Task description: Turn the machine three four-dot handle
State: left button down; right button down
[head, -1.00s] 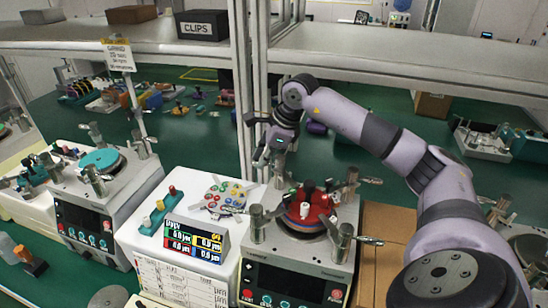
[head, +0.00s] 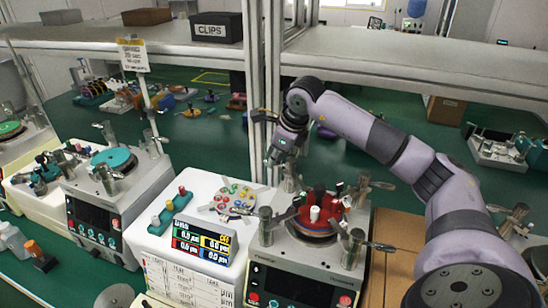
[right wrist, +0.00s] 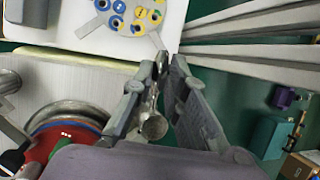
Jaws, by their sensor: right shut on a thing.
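My right gripper (head: 276,158) is above the back left corner of a lapping machine (head: 306,256) with a red round top (head: 318,212). In the right wrist view, my right gripper (right wrist: 168,68) has its two fingers closed around a thin metal handle. The handle joins a round metal post (right wrist: 154,127) between the fingers. The post also shows below the gripper in the head view (head: 290,180). Other posts with handles stand at the machine's other corners, such as the front left one (head: 267,226). Dot marks on the handles are too small to read. My left gripper is out of view.
A white cabinet with a small display (head: 203,240) and a round tray of coloured parts (head: 234,196) stands left of the machine. Another machine with a teal disc (head: 114,158) is further left. Shelf uprights (head: 264,95) rise close behind my right gripper.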

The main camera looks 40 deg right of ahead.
jog(key=c, duration=1.6)
grip_release()
jog(key=v, duration=1.2)
